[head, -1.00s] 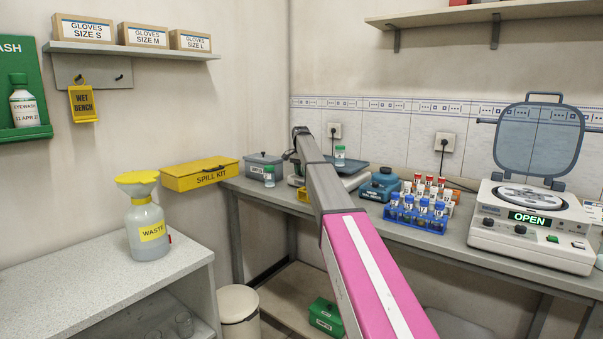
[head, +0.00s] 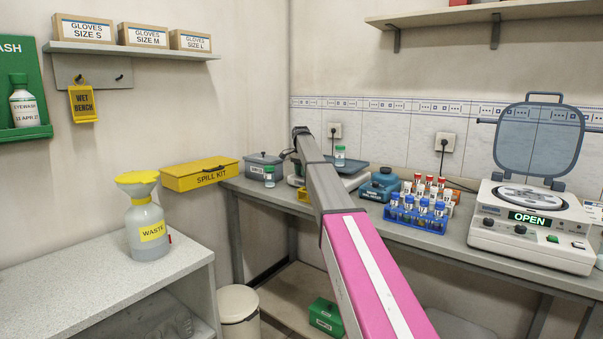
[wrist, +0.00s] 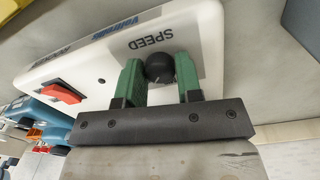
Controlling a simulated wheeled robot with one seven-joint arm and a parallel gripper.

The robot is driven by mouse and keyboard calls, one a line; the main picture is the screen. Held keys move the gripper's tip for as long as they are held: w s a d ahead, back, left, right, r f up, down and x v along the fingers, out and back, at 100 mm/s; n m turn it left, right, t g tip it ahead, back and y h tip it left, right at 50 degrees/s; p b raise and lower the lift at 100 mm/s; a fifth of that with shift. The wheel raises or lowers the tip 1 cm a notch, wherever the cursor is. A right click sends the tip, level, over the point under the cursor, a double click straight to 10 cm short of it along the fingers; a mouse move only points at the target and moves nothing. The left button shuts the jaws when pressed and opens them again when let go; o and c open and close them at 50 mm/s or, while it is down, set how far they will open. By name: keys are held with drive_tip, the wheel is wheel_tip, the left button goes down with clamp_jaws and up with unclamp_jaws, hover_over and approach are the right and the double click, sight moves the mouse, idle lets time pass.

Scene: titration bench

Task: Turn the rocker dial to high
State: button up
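In the wrist view, the black rocker dial (wrist: 159,68) sits on a white front panel (wrist: 95,60) above the printed word SPEED. My gripper (wrist: 159,75) has its two green fingers on either side of the dial, seemingly shut on it with little or no gap. The dial's pointer mark and any scale are not readable. My gripper and the dial are hidden there by my arm.
A red switch (wrist: 62,92) is on the same panel beside the dial. On the bench, a blue device (head: 380,186), a blue tube rack (head: 415,218) and an open-lidded centrifuge (head: 530,235) stand to the right. A grey lidded box (head: 262,162) stands left.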

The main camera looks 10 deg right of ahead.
drive_tip(key=o, duration=0.3)
drive_tip(key=shift+r, duration=0.1)
wheel_tip(320, 180, up, 11)
drive_tip(key=shift+f, duration=0.2)
idle(0.3)
drive_tip(key=shift+w+a, duration=0.1)
